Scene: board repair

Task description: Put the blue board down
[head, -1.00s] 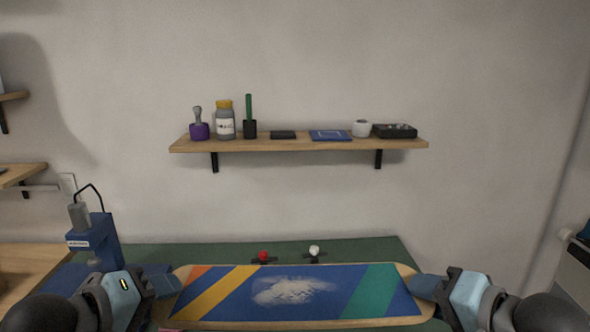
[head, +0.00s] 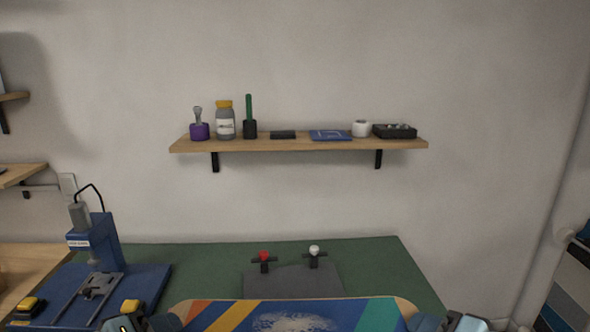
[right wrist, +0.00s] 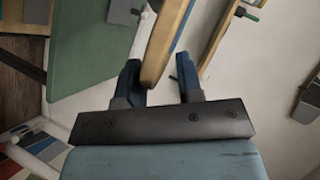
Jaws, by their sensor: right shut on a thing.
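The blue board (head: 237,315), with orange, yellow and green stripes and a whitish worn patch, lies across the bottom of the head view, its near part cut off. My left gripper (head: 168,321) is at its left end, mostly out of frame, and its jaws cannot be made out. My right gripper (head: 428,322) is at the right end. In the right wrist view my right gripper (right wrist: 160,82) is shut on the board's end (right wrist: 160,48), which shows edge-on between the two blue fingers.
A green-topped bench (head: 380,262) carries a grey plate (head: 290,283) with a red-knobbed clamp (head: 264,258) and a white-knobbed clamp (head: 314,253). A blue press (head: 92,245) stands at left. A wall shelf (head: 300,146) holds small items. Bench top right of the plate is clear.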

